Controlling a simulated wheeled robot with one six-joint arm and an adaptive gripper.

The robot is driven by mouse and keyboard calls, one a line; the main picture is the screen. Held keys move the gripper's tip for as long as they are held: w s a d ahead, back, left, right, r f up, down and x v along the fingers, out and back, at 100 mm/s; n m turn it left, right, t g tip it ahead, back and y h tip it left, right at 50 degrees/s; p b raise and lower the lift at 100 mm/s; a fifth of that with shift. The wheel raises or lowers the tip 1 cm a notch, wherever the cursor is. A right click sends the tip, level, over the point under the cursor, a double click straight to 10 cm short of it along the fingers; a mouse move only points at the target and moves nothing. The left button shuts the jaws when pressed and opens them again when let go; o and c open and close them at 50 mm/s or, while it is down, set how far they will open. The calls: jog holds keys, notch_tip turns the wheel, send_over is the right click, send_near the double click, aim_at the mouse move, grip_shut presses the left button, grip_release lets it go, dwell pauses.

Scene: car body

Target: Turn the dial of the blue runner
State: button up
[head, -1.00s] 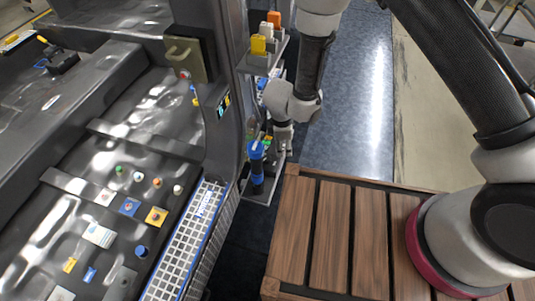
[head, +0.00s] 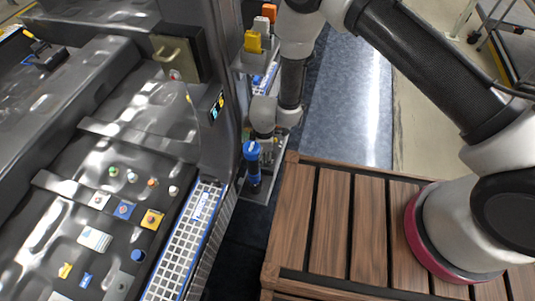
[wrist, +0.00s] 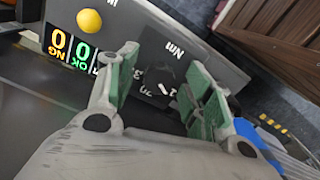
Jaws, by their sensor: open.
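The blue runner (head: 251,152) has a bright blue top and a dark lower body. It stands upright on a grey shelf beside the car body in the head view. In the wrist view a grey panel (wrist: 215,70) carries "Nm" and scale numbers around a dark dial (wrist: 163,80) with a white mark near it. My gripper (wrist: 160,88) is open, its green-padded fingers on either side of the dial; I cannot tell if they touch it. In the head view my gripper is mostly hidden behind the runner and my arm. A blue part (wrist: 258,142) shows past the right finger.
A yellow knob (wrist: 89,21) and NG/OK counters (wrist: 69,49) sit left of the dial. Yellow and orange blocks (head: 253,42) stand on an upper shelf. The car body (head: 110,110) is close on the left. A wooden deck (head: 345,225) lies in front; blue-grey floor is clear beyond.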

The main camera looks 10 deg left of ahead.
jog(key=c, duration=1)
jog(key=shift+m, duration=0.3)
jog(key=m, duration=1.1)
jog(key=shift+s+a, duration=0.1)
jog(key=shift+s, duration=0.05)
jog(key=shift+m, duration=0.3)
